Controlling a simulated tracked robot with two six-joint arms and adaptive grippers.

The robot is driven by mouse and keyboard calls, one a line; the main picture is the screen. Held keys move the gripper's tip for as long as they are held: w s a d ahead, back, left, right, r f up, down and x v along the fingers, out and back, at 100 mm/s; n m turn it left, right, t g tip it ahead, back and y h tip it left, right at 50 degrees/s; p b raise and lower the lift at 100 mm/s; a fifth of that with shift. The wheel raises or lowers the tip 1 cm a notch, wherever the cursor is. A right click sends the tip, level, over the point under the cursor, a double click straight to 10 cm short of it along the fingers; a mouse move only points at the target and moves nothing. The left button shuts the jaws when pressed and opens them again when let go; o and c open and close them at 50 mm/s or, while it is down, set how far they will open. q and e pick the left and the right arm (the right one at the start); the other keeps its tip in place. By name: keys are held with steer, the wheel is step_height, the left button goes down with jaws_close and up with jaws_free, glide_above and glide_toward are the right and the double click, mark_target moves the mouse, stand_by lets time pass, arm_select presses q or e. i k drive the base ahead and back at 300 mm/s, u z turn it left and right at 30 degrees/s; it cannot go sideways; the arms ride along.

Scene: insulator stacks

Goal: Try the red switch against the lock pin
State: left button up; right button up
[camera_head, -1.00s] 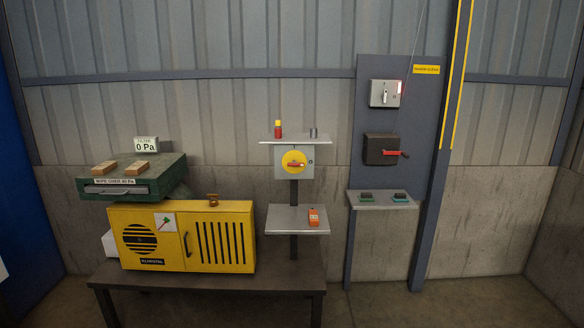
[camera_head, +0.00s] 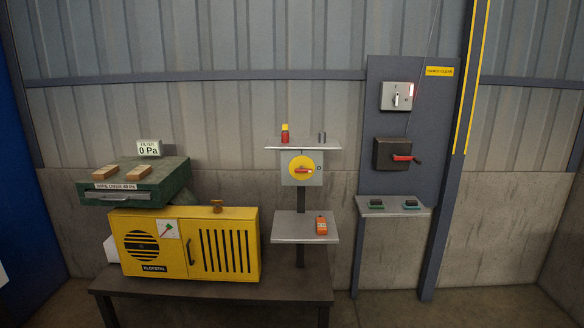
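A red switch handle (camera_head: 302,171) lies about level on a round yellow disc (camera_head: 294,158) on a small grey box (camera_head: 287,181). A small dark round feature (camera_head: 319,168) shows at the right of the disc; I cannot tell whether it is the lock pin. On the shelf (camera_head: 303,146) above stand a red padlock-like piece with a yellow top (camera_head: 285,134) and a small grey cylinder (camera_head: 322,137). Another red handle (camera_head: 403,158) sticks out of a dark box (camera_head: 382,154) on the right panel. Neither of my grippers is in view.
An orange device (camera_head: 321,227) lies on the lower shelf (camera_head: 291,230). The right panel carries a grey switch box (camera_head: 387,98) and a small shelf (camera_head: 393,212).

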mark_target(301, 170)
steer(key=u, duration=0.55)
steer(key=i, duration=2.05)
steer(key=z, duration=0.25)
